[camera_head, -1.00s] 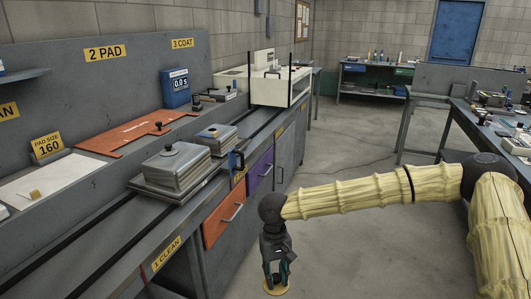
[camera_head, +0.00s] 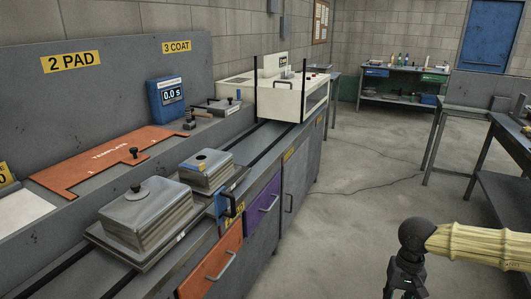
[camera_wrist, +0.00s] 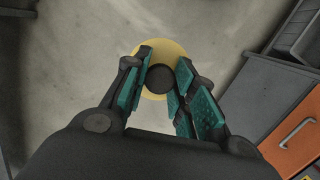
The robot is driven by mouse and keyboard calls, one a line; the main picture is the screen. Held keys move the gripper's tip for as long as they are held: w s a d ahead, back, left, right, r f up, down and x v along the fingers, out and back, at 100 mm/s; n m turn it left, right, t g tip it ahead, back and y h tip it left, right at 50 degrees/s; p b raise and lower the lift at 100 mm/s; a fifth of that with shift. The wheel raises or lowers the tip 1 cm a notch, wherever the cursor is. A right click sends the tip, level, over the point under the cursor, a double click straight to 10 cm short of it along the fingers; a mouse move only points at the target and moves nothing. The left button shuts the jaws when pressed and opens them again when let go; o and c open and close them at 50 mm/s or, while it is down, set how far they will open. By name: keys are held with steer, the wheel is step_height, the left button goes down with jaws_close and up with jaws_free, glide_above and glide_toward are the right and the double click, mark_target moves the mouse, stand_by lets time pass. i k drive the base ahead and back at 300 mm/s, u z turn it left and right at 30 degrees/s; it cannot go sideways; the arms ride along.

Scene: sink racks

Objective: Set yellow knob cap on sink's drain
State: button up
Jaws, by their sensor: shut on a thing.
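The yellow knob cap (camera_wrist: 168,47) is a flat yellow disc with a dark round knob, seen from above in the wrist view. My gripper (camera_wrist: 160,80) is shut on the knob, with a teal pad on either side of it. The disc is above the grey floor. In the head view only the upper part of my gripper (camera_head: 405,278) shows at the lower right; its fingertips and the cap are below the frame. No sink or drain shows in either view.
A grey workbench on the left carries lidded metal boxes (camera_head: 145,215), an orange template (camera_head: 90,165), a blue timer (camera_head: 166,100) and a white machine (camera_head: 285,95). Drawers (camera_head: 215,265) line its front. Another table (camera_head: 510,140) stands at right. The floor between is open.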

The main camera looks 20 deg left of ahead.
mark_target(201, 157)
steer(key=u, duration=0.45)
steer(key=i, duration=1.1)
steer(key=u, duration=0.75)
